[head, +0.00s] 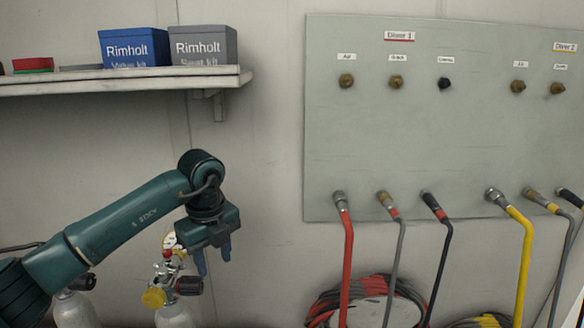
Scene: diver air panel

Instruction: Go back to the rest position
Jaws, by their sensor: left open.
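My left gripper (213,262) comes in from the left on a dark green arm. Its two blue fingers point down, apart, with nothing between them. It hangs in front of the wall, left of the grey panel (420,140) and above right of a gas cylinder valve with a gauge (170,243). My right gripper does not show.
Hose ends, red (347,245), grey, black and yellow (524,255), stand along the panel's lower edge. Coiled hoses (365,290) hang below. A shelf (120,80) with a blue box (134,47) and a grey box (203,45) is upper left.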

